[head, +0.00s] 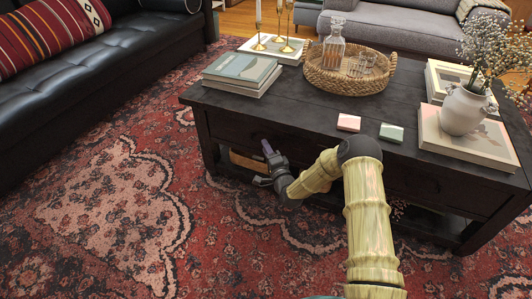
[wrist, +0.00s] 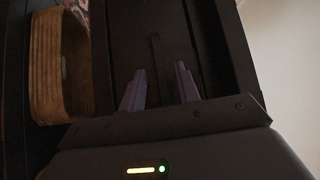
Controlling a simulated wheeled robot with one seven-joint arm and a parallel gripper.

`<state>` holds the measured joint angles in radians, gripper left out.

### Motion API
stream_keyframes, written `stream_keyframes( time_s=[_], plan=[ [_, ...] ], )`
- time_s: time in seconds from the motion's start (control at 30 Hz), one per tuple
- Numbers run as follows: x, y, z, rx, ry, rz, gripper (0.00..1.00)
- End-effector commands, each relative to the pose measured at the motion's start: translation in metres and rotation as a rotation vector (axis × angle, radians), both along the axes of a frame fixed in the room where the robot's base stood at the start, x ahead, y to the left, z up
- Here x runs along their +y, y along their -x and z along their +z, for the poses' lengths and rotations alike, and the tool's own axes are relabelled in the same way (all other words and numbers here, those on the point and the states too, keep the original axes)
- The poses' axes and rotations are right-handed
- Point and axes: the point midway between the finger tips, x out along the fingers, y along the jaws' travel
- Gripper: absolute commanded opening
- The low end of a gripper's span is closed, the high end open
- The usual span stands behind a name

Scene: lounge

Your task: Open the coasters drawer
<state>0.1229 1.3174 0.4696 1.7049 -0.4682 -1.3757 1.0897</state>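The black coffee table (head: 300,105) has a dark front face in the head view, with my gripper (head: 267,152) at its left part. The drawer front (wrist: 195,25) fills the middle of the wrist view and is very dark. A thin dark bar that looks like its handle (wrist: 155,55) lies between my two fingers, which are apart. I cannot tell whether the fingers touch it. The drawer looks shut; no gap shows. I see no label and no inside of the drawer, so its contents are hidden.
A woven basket (wrist: 58,65) sits on the lower shelf beside my gripper. Books (head: 240,72), a wicker tray (head: 345,85), a pink box (head: 348,122), a green box (head: 391,132) and a vase (head: 465,108) stand on the table. Open rug (head: 110,210) lies in front and left.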

Motion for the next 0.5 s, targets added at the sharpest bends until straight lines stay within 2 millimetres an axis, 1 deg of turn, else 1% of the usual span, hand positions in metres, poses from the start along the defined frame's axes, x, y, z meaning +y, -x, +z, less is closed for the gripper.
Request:
stream_keyframes(
  time_s=[0.03, 0.13, 0.37, 0.47, 0.5],
  plan=[
    [0.0023, -0.0039, -0.0004, -0.002, 0.000, 0.000, 0.32],
    [0.0039, -0.0073, 0.0014, 0.000, -0.001, 0.000, 0.32],
    [0.0038, -0.0076, 0.0022, 0.000, -0.001, 0.000, 0.32],
    [0.0037, -0.0074, 0.0021, 0.000, -0.001, 0.000, 0.14],
    [0.0037, -0.0074, 0.0021, 0.000, -0.001, 0.000, 0.07]
  ],
)
